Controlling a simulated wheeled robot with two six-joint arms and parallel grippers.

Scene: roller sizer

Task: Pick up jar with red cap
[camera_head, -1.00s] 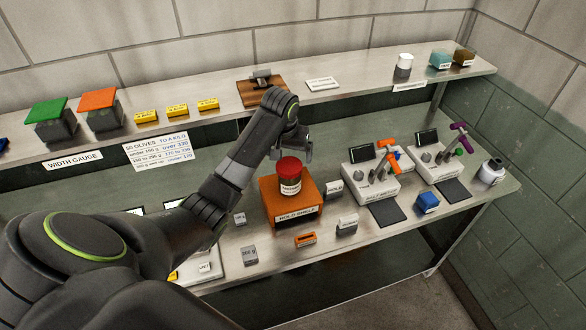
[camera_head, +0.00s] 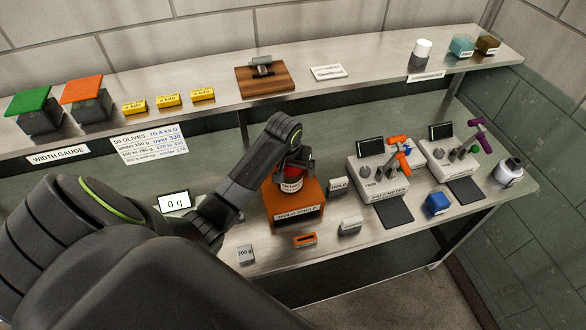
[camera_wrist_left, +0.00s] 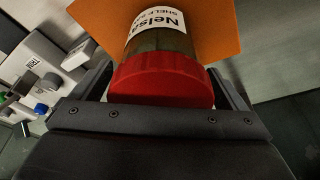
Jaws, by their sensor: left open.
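The jar with the red cap (camera_head: 291,184) stands upright on the orange hold shelf (camera_head: 297,215). In the left wrist view its red cap (camera_wrist_left: 162,82) and white label fill the middle, upside down. My left gripper (camera_head: 294,165) is over the jar from above and hides most of the cap in the head view. In the left wrist view the open fingers (camera_wrist_left: 165,92) lie on either side of the cap. I cannot tell whether they touch it. My right gripper is in neither view.
A grey block marked 200 g (camera_head: 246,254), an orange piece (camera_head: 305,240) and a white block (camera_head: 350,225) lie in front of the hold shelf. Two white instruments (camera_head: 378,176) with orange and purple handles stand to the right. The upper shelf (camera_head: 350,86) runs behind.

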